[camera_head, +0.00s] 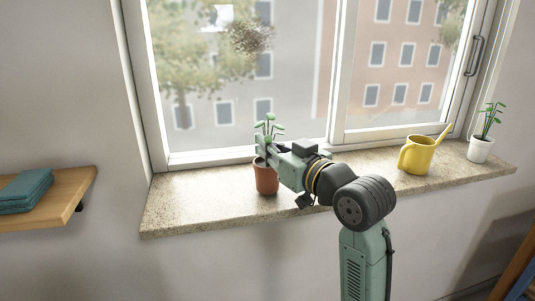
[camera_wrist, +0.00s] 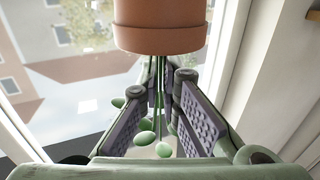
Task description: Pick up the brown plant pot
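The brown plant pot (camera_head: 266,179) stands upright on the stone windowsill at its left part, with a green plant (camera_head: 269,128) growing from it. My gripper (camera_head: 263,149) is just above the pot's rim, at the plant's stems. In the wrist view the pot (camera_wrist: 160,38) appears at the top, upside down, beyond the fingertips. My gripper (camera_wrist: 166,85) has its purple-padded fingers apart on either side of the thin stems. The pot itself is not between the fingers. Part of the pot's rim is hidden by the gripper in the head view.
The windowsill (camera_head: 205,205) runs below the closed window. A yellow watering can (camera_head: 417,155) and a white potted plant (camera_head: 480,149) stand to the right. A wooden shelf (camera_head: 68,198) with folded green cloths (camera_head: 24,189) is at the left. The sill left of the pot is clear.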

